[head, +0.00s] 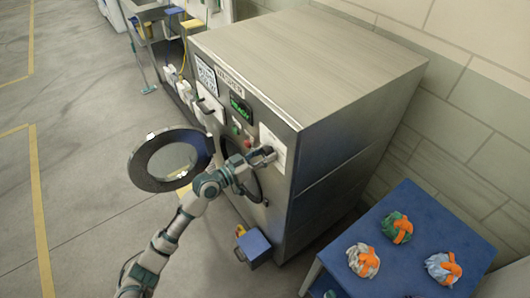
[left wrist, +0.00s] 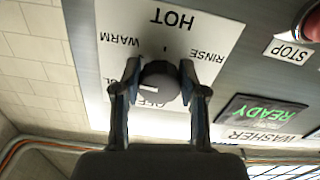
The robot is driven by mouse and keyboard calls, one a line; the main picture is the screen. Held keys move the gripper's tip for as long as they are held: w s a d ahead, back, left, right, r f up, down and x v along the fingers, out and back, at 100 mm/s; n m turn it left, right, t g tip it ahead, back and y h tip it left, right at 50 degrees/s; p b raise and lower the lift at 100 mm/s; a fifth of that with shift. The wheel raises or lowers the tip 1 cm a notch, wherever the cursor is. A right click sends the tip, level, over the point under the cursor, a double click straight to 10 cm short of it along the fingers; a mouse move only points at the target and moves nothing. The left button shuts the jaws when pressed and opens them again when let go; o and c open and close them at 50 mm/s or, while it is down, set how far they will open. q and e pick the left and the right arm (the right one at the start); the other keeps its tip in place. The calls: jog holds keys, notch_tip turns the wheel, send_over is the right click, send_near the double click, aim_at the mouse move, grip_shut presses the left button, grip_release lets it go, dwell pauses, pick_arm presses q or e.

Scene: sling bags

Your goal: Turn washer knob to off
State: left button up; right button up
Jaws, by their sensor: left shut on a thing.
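The washer (head: 310,70) is a large steel machine with its round door (head: 170,160) swung open. My left gripper (head: 262,156) is at the front panel, over the white dial label (head: 272,148). In the left wrist view, its two fingers are shut on the dark round knob (left wrist: 160,82), one on each side. The label (left wrist: 205,45) appears upside down, with HOT, WARM and RINSE readable and OFF partly hidden by the knob and fingers. My right gripper is not in view.
A red STOP button (left wrist: 312,25) and a green READY display (left wrist: 262,115) are beside the label. A blue table (head: 400,255) with several tied bundles stands at the lower right. A blue box (head: 253,247) sits on the floor near the washer. Open floor lies left.

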pick_arm(q)
jog(key=n+p, duration=0.2)
jog(key=n, duration=0.3)
jog(key=shift+s+n+p, duration=0.15)
jog(key=shift+n+p, duration=0.15)
jog(key=shift+n, duration=0.1)
jog(key=n+p, duration=0.2)
jog(key=n, duration=0.2)
jog(key=shift+d+r, duration=0.1)
jog(key=n+p, duration=0.3)
jog(key=n, duration=0.2)
jog(key=shift+s+r+n+p, duration=0.1)
jog(key=shift+n+p, duration=0.3)
jog(key=n+p, duration=0.1)
jog(key=n, duration=0.1)
jog(key=shift+n, duration=0.3)
jog(key=shift+n+p, duration=0.35)
jog(key=shift+n, duration=0.15)
jog(key=o, duration=1.1)
jog(key=shift+o, duration=0.2)
